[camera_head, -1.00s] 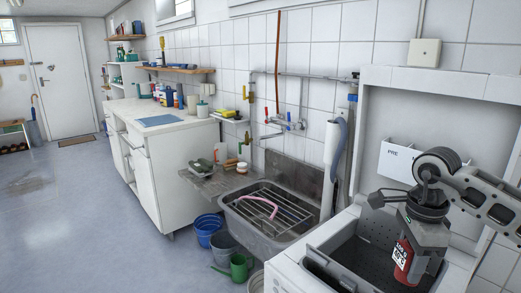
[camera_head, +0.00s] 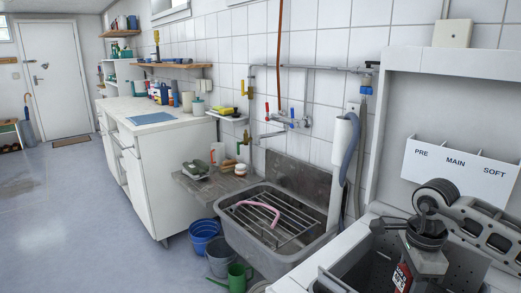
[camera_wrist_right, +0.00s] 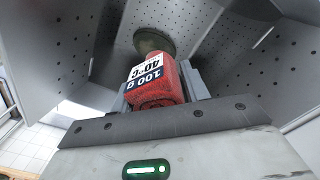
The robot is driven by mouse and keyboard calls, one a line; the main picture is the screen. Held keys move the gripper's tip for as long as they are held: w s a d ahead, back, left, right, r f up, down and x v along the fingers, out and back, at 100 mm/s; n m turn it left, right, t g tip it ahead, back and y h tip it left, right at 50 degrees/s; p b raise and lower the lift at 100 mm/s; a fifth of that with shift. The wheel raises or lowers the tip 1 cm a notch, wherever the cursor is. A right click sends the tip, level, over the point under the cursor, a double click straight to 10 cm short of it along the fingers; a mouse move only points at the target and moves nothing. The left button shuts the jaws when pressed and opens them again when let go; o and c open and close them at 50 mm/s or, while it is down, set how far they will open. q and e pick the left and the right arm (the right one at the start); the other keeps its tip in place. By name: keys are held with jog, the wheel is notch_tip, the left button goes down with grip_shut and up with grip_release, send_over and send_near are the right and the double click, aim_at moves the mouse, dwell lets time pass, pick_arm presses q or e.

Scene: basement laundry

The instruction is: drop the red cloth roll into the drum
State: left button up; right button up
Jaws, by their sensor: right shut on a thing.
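The red cloth roll (camera_head: 402,277) has a white and dark label and is partly cut off by the lower edge of the head view. In the right wrist view the roll (camera_wrist_right: 158,90) sits between the two fingers, its label reading "100 g" and "40°C". My right gripper (camera_head: 413,282) is shut on it, pointing down inside the top opening of the white washer. The drum (camera_head: 373,272) has grey perforated walls; they surround the roll in the wrist view (camera_wrist_right: 205,25), with a round dark part beyond it. My left gripper is not in view.
The washer's raised lid (camera_head: 400,95) stands behind my right arm, with a PRE/MAIN/SOFT panel (camera_head: 455,165) in it. A metal sink (camera_head: 262,240) with a rack and pink hose is to the left. Buckets (camera_head: 204,232) stand on the floor, with clear floor further left.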

notch_tip(320, 180, down, 2)
jog(key=shift+f+b, duration=0.2)
jog(key=shift+b, duration=0.3)
jog(key=shift+f, duration=0.15)
jog(key=o, duration=1.1)
notch_tip(320, 180, up, 16)
